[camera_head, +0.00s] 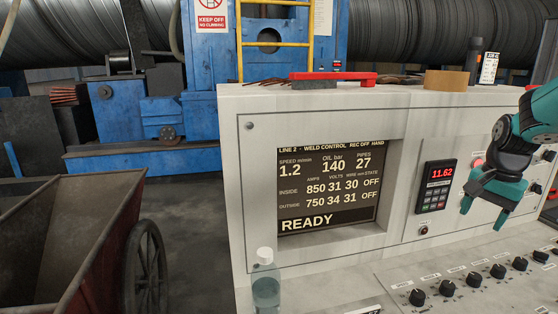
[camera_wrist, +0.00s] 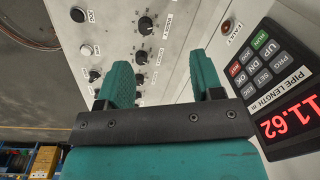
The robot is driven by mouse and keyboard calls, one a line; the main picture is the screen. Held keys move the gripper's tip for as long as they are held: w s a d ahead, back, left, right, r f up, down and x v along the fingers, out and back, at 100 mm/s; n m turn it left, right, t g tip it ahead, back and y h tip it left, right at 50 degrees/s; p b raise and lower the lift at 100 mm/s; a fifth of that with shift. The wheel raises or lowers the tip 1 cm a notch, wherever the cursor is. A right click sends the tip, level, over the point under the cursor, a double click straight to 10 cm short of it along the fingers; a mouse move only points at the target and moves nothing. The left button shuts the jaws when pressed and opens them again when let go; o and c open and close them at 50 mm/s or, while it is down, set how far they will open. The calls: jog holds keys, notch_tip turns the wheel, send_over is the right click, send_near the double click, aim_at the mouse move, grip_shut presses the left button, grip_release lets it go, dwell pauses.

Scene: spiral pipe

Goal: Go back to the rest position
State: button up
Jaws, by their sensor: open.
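My gripper (camera_head: 488,205) is teal and black and hangs at the right of the head view, in front of the control console (camera_head: 235,180). Its two teal fingers are apart with nothing between them. In the wrist view my gripper (camera_wrist: 164,80) is also open and empty, with the sloped knob panel beyond it. The pipe length meter (camera_head: 436,186) with red digits 11.62 is just left of my gripper in the head view. The meter also shows at the right of the wrist view (camera_wrist: 276,95). Part of the console's right side is hidden behind my gripper and arm.
The screen (camera_head: 330,190) reads READY. Several black knobs (camera_head: 472,280) line the sloped panel below. A capped bottle (camera_head: 265,282) stands at its left end. A tape roll (camera_head: 446,81) and red tool (camera_head: 330,78) lie on top. A red cart (camera_head: 95,250) stands left.

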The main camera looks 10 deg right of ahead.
jog(key=s+a+r+n, duration=0.1)
jog(key=a+n, duration=0.2)
jog(key=a, duration=0.4)
jog(key=a+r+n, duration=0.2)
jog(key=a+n, duration=0.1)
jog(key=a, duration=0.4)
jog(key=s+a+r+n+y, duration=0.1)
jog(key=s+a+n+y, duration=0.2)
jog(key=s+a+n, duration=1)
jog(key=s+a, duration=0.6)
jog(key=a, duration=0.3)
jog(key=shift+s+r+n+g+y, duration=0.2)
jog(key=shift+n+g+y, duration=0.1)
jog(key=shift+g+y, duration=0.1)
jog(key=shift+a, duration=0.1)
